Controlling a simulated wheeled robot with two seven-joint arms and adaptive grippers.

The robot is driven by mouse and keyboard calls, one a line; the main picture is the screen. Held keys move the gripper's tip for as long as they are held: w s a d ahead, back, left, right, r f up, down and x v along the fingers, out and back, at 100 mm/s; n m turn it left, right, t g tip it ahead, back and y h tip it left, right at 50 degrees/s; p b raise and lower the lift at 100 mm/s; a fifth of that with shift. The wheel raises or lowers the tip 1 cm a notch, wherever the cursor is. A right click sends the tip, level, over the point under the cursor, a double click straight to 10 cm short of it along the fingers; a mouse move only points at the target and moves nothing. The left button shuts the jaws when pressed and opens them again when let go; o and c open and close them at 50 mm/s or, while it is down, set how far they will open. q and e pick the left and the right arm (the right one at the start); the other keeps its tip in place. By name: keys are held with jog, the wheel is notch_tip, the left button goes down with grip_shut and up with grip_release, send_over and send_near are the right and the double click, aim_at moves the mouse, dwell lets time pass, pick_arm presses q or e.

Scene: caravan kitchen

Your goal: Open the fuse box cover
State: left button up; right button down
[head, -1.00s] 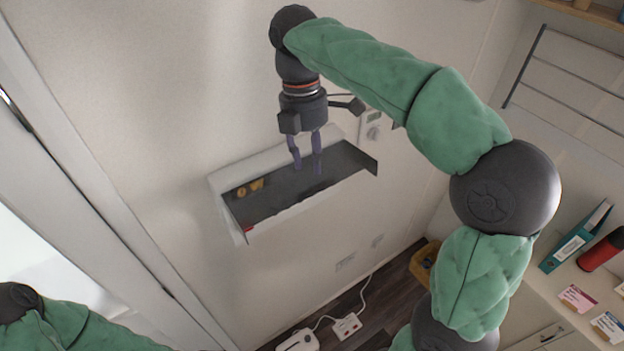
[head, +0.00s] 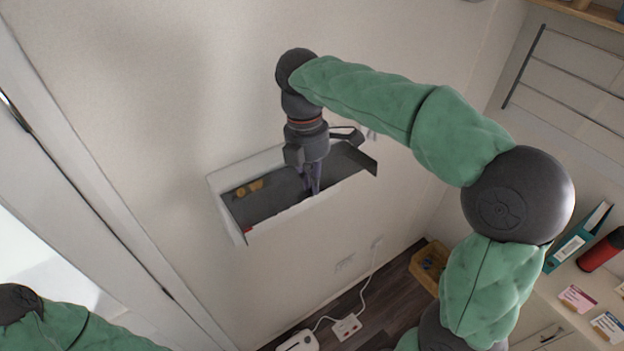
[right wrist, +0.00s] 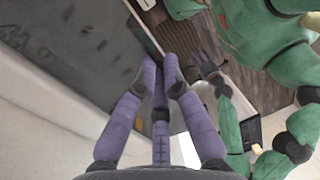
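The fuse box (head: 214,187) is a white box on the wall in the head view. Its cover (head: 285,199) stands out from the wall, with a dark inner face and a thin pale front edge. The cover also fills the left of the right wrist view (right wrist: 65,55). My right gripper (head: 312,190) reaches down to the front edge, its purple fingers close together. In the wrist view its fingertips (right wrist: 160,68) straddle that edge and look shut on it; the contact is partly hidden. My left gripper (right wrist: 207,66) shows small in the wrist view, fingers spread, apart from the box.
A door frame (head: 100,190) runs down the left side. A shelf with a red bottle (head: 603,250) and a teal binder (head: 578,240) is at the right. A white power strip (head: 347,326) and cable lie on the floor below.

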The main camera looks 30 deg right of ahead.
jog(key=s+f+t+b, duration=0.1)
jog(key=b, duration=0.1)
jog(key=f+b, duration=0.2)
jog(key=b, duration=0.1)
jog(key=s+f+t+b, duration=0.1)
jog(key=b, duration=0.1)
jog(key=shift+s+f+t, duration=0.3)
jog(key=shift+f, duration=0.05)
jog(key=c, duration=1.4)
grip_release()
jog(key=shift+d, duration=0.1)
jog(key=shift+o, duration=0.2)
jog(key=shift+s, duration=0.1)
jog(key=shift+r, duration=0.1)
